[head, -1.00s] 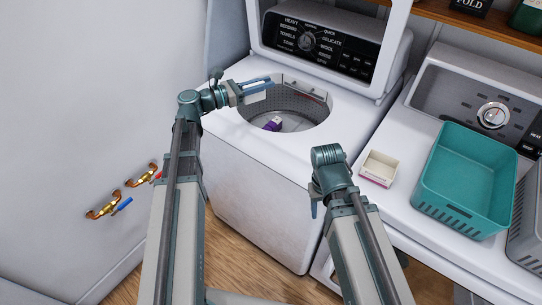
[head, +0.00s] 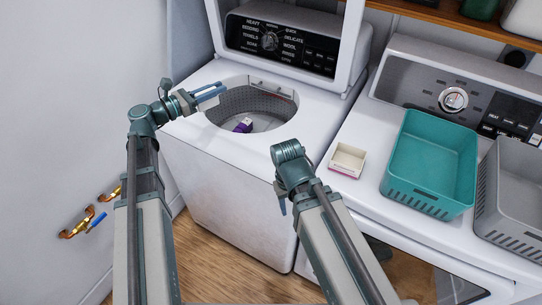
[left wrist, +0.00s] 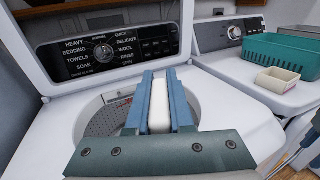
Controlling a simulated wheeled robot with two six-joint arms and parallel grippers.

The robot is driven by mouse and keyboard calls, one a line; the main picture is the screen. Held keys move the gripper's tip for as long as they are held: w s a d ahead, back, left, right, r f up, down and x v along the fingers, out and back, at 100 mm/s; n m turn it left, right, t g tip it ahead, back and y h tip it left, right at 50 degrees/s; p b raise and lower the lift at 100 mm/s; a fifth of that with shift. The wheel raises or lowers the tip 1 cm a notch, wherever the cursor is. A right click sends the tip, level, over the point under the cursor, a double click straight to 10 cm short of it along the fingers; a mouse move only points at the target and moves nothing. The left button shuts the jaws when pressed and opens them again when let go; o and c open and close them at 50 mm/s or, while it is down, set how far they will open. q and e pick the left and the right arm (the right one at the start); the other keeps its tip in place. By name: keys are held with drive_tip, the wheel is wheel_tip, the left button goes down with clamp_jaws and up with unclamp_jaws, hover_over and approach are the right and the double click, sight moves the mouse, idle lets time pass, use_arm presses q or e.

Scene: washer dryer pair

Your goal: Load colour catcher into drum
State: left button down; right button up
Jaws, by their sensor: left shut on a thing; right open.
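The top-load washer (head: 215,185) stands open with its lid up, and its drum (head: 275,103) shows through the round opening. My left gripper (head: 208,93) is over the left rim of the opening, shut on a slim white piece, likely the colour catcher. The left wrist view shows this white piece (left wrist: 159,103) upright between the blue fingers. A small purple and white item (head: 243,125) lies in the drum. My right gripper (head: 281,205) points down in front of the washer, apart from everything; its fingers are mostly hidden behind the wrist.
On the dryer top to the right stand a small open cream box (head: 347,160), a teal basket (head: 430,165) and a grey basket (head: 512,200). The raised lid (head: 352,45) stands behind the opening. Brass taps (head: 78,222) jut from the left wall.

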use_arm(q)
drive_tip(key=shift+r, duration=0.1)
drive_tip(key=shift+r+p, duration=0.9)
drive_tip(key=shift+p, duration=0.05)
drive_tip(key=shift+f, duration=0.15)
drive_tip(key=shift+a, duration=0.1)
idle(0.8)
